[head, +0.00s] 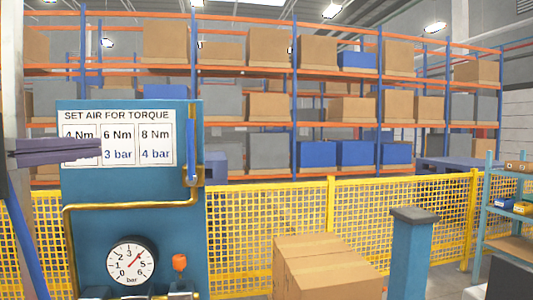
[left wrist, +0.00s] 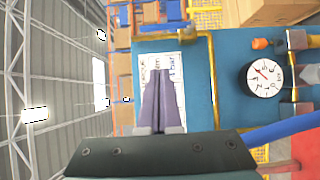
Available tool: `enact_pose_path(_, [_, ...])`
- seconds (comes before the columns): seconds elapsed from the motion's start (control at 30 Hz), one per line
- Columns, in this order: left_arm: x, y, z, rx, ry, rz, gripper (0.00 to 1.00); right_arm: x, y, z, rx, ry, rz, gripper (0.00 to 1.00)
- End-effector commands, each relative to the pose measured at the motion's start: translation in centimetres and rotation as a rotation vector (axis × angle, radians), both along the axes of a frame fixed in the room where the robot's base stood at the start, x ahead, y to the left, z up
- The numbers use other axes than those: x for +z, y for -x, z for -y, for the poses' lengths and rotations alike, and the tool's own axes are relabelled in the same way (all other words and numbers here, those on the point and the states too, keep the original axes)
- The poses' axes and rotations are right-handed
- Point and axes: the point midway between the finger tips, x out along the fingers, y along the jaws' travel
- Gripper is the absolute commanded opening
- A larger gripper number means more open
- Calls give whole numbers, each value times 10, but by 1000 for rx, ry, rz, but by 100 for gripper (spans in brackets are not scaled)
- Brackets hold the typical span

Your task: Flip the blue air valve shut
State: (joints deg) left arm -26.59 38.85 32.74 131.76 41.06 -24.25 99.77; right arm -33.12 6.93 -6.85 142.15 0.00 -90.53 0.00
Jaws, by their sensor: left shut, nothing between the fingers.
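The blue air valve handle (head: 191,158) stands upright along the right edge of the blue panel (head: 95,240), at the end of a brass pipe (head: 130,206). My left gripper (head: 100,151) comes in from the left, in front of the torque sign (head: 118,138) and covering part of it. It is shut and empty, its tips to the left of the handle and apart from it. In the left wrist view the shut fingers (left wrist: 160,80) point at the sign; the handle is hard to make out there. My right gripper is not in view.
A pressure gauge (head: 131,264) sits low on the panel, needle up and right, beside an orange knob (head: 180,262). A yellow mesh fence (head: 265,235) runs behind. Cardboard boxes (head: 325,270) and a blue post (head: 412,255) stand at right.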

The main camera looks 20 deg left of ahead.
Motion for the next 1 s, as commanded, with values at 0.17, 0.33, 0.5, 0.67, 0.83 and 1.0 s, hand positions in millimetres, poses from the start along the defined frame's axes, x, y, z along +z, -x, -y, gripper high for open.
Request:
enact_pose_path(0.17, [0,0,0,0,-2,-2,0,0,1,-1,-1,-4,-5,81])
enact_pose_path(0.33, [1,-8,0,1,-2,-1,0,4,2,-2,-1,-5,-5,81])
enact_pose_path(0.5, [4,-32,1,0,-3,-1,0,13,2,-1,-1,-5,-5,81])
enact_pose_path(0.67, [4,-61,2,1,-2,0,0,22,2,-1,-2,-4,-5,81])
enact_pose_path(0.83, [4,-92,3,2,-4,-2,0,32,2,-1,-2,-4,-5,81])
enact_pose_path(1.0, [5,-113,18,0,0,-3,0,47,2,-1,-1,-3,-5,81])
